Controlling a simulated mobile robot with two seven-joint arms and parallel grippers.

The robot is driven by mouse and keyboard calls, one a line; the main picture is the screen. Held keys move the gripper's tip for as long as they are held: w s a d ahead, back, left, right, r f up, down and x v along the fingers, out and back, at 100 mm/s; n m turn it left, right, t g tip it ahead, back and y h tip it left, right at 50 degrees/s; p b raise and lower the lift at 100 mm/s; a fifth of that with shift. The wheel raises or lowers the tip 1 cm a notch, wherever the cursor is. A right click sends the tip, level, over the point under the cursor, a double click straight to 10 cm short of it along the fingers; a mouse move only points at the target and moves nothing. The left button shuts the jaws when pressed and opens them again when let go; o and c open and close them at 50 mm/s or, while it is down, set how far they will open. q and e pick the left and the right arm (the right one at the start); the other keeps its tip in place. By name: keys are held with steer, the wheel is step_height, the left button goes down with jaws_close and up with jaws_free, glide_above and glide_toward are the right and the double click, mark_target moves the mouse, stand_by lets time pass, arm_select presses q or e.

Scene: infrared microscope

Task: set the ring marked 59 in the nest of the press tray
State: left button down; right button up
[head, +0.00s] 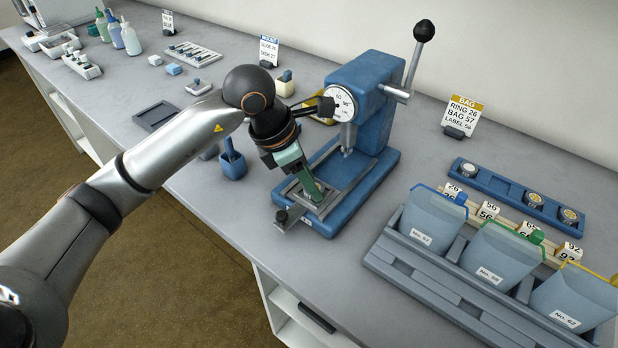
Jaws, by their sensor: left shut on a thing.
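The blue press (362,105) stands mid-bench with its dial facing me. Its metal tray (322,208) is at the front of the blue base, with a dark knob at the near end. I cannot make out a ring marked 59. Small round pieces (535,198) sit in a blue rack (497,187) at the right. My right gripper is not in view.
A blue-grey bin rack (430,285) with labelled bags stands at the right front. A sign reading RING 26, BAG 57 (462,115) stands behind. A blue holder (232,166) and a dark tray (155,115) lie left of the press. The press lever (412,65) rises behind.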

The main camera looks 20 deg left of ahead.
arm_select(q)
steer(key=shift+f, duration=0.1)
jaws_free()
stand_by(0.5)
steer(key=shift+r+p, duration=1.8)
steer(key=shift+r, duration=1.25)
